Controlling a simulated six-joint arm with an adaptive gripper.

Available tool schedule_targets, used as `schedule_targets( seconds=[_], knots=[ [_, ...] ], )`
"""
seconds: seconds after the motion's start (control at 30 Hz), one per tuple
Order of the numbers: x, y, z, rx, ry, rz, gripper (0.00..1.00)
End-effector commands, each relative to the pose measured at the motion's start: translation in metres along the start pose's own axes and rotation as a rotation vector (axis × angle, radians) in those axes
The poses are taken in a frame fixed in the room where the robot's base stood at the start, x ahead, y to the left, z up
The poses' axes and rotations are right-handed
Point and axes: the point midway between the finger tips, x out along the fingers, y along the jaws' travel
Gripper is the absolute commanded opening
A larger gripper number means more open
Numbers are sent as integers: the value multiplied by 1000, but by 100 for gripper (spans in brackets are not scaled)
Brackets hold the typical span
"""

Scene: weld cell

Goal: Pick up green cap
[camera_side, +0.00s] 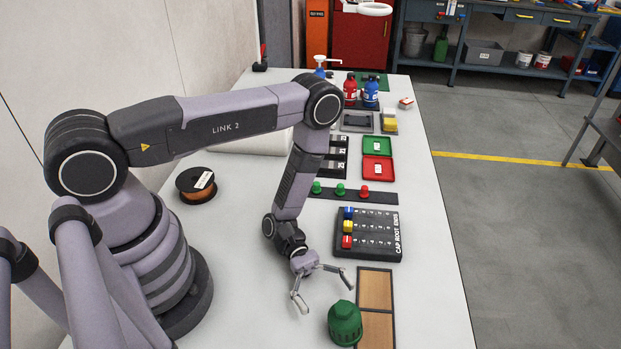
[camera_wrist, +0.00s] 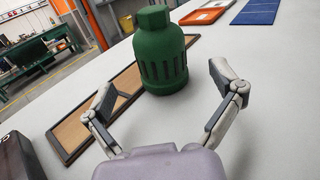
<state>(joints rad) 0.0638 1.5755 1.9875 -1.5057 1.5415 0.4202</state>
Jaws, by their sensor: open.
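In the wrist view the green cap (camera_wrist: 160,52) is upright ahead of my gripper, roughly centred between the fingers. My gripper (camera_side: 327,298) is open and empty, low above the table, just left of and behind the cap in the side view. Its spread fingers also show in the wrist view (camera_wrist: 168,102). The fingers appear apart from the cap.
A tan framed tray (camera_side: 376,290) lies close beside the cap. A black cap rack (camera_side: 368,236) with blue, yellow and red pieces stands farther back. A dark strip with green and red knobs (camera_side: 353,194) lies beyond it. The table right of the tray (camera_side: 425,300) is clear.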

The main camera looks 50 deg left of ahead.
Motion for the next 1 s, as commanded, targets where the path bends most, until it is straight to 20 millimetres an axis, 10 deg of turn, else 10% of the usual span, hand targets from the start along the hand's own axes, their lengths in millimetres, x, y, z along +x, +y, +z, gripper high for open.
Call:
schedule_targets(
  seconds=[0.3,0.63,1.0],
  knots=[
    [48,-1,0,1,0,-6,92],
    [55,0,0,1,0,0,91],
    [55,0,1,0,0,-1,42]
  ],
)
